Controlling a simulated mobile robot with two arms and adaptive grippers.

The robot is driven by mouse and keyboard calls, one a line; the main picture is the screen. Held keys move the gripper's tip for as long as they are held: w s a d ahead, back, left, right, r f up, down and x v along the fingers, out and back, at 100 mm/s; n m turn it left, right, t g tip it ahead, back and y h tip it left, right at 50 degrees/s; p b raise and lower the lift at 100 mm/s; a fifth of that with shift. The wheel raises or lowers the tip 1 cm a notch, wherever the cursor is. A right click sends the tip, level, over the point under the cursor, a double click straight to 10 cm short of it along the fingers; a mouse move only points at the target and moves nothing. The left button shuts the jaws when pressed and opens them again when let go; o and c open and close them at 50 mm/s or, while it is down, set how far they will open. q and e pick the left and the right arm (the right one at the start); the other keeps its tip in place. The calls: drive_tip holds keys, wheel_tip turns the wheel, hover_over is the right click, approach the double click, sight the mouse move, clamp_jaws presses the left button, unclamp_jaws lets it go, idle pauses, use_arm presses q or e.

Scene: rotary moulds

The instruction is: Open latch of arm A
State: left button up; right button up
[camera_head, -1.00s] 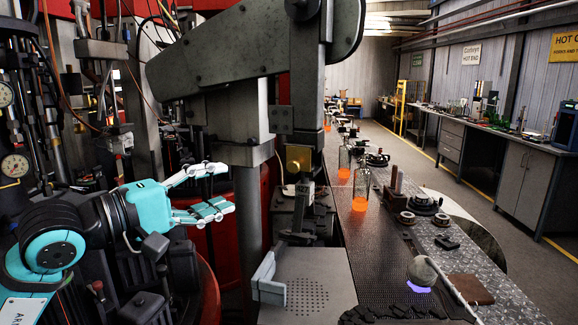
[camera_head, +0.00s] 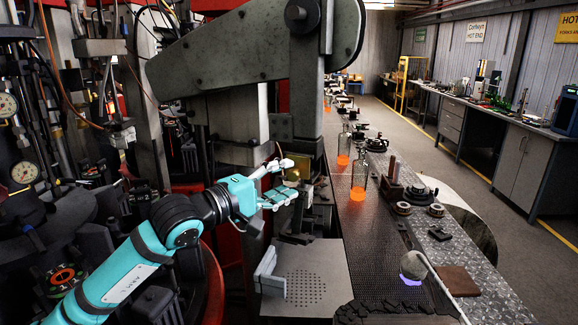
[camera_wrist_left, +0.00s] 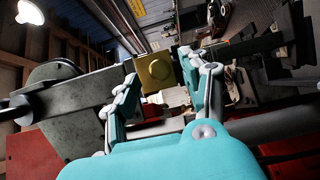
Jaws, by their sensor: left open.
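My left gripper (camera_head: 288,180) is open, its two fingers spread and pointing right, in front of the grey machine arm (camera_head: 240,50). A brass block (camera_head: 293,173) on the machine's upright shows behind and between the fingers. In the left wrist view the brass block (camera_wrist_left: 155,70) with a round boss lies ahead, between the spread fingers of the left gripper (camera_wrist_left: 168,75). I cannot tell whether the fingers touch it. No part is marked as the latch of arm A, so I cannot tell for sure which part it is.
A perforated grey plate (camera_head: 305,280) lies below the gripper. To the right runs a dark conveyor (camera_head: 385,235) with glowing orange-based bottles (camera_head: 359,180). Red and black machinery with gauges (camera_head: 24,172) crowds the left. A workbench (camera_head: 520,165) stands along the right wall.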

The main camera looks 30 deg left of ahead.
use_arm(q)
drive_tip(key=shift+x, duration=1)
clamp_jaws()
